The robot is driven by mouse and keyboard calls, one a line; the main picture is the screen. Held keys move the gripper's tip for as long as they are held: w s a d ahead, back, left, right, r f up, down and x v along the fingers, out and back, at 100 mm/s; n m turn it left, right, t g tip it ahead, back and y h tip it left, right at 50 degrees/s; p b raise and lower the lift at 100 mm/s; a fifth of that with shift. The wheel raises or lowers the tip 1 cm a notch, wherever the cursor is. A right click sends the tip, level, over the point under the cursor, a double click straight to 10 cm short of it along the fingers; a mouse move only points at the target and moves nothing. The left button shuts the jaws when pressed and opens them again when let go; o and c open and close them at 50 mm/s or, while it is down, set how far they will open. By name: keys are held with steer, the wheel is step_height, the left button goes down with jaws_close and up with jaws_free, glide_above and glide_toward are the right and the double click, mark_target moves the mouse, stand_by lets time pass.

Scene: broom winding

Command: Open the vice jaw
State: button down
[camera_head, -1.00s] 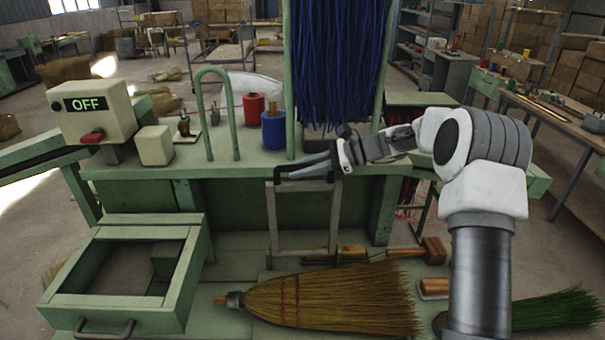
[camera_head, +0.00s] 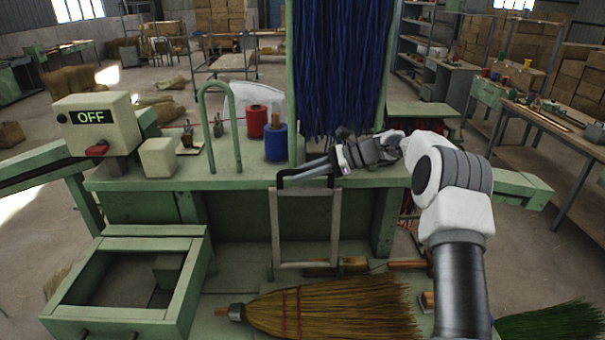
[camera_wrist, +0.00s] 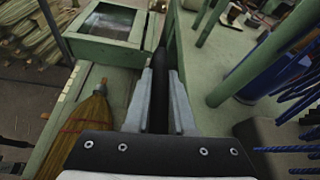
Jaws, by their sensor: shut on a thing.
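A grey rectangular frame (camera_head: 335,225) hangs at the front of the green bench (camera_head: 150,182), with a black bar (camera_head: 284,180) across its top. I take this frame and bar to be the vice jaw's handle, though no label shows. My gripper (camera_head: 308,168) reaches in from the right, its fingers at the bar. In the wrist view, the two grey fingers of my gripper (camera_wrist: 160,85) are shut on the black bar (camera_wrist: 159,62), which runs between them. The fingers hide part of the bar.
A control box reading OFF (camera_head: 97,122), a green hoop (camera_head: 205,125), and red (camera_head: 257,122) and blue (camera_head: 275,143) spools stand on the bench. Blue bristles (camera_head: 340,70) hang behind my gripper. A broom (camera_head: 335,305) and an open drawer frame (camera_head: 190,275) lie below.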

steer(key=shift+f, duration=0.1)
steer(key=c, duration=0.8)
jaws_free()
steer(key=shift+o, duration=0.2)
steer(key=shift+d, duration=0.1)
steer(key=b+v, duration=0.1)
steer(key=v, duration=1.6)
steer(key=shift+d+b, duration=0.2)
steer(key=shift+b, duration=0.1)
steer(key=shift+w+d, duration=0.1)
